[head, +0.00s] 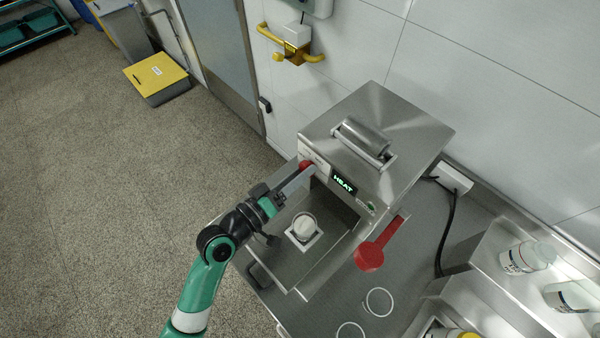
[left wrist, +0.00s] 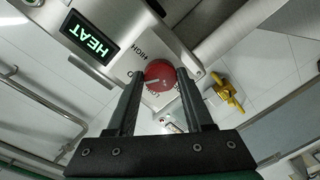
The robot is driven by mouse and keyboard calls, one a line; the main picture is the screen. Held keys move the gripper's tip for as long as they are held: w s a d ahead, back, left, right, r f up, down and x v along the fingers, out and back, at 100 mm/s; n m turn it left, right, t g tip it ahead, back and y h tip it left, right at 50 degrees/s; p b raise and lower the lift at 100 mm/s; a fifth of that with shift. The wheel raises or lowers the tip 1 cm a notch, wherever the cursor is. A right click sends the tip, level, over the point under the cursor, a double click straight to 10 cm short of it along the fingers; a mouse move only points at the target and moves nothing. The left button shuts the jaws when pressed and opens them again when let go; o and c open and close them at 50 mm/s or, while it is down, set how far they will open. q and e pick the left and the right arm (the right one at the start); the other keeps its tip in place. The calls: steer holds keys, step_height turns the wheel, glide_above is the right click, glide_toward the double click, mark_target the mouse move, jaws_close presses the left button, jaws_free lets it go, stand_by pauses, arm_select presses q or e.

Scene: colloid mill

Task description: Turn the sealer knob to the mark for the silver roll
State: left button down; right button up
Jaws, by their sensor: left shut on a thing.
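The sealer (head: 420,130) is a steel machine on the counter with a lit display (head: 343,184) reading HEAT. Its red knob (head: 306,163) is on the front panel, left of the display. In the left wrist view the knob (left wrist: 161,73) has a white pointer line toward the picture's left. Small printed marks surround it, one reading HIGH (left wrist: 141,55); the others are too small to read surely. My left gripper (head: 303,169) is shut on the knob, one finger on each side. A silver roll (head: 365,137) lies on the sealer's top. My right gripper is not in view.
A white round container (head: 303,227) stands in the sealer's open bay. Two clear rings (head: 379,302) lie on the counter. White bottles (head: 527,257) stand on a steel shelf at right.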

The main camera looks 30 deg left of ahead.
arm_select(q)
steer(key=shift+c, duration=1.5)
jaws_free()
steer(key=v, duration=1.1)
steer(key=shift+s, duration=0.3)
steer(key=shift+a, duration=0.1)
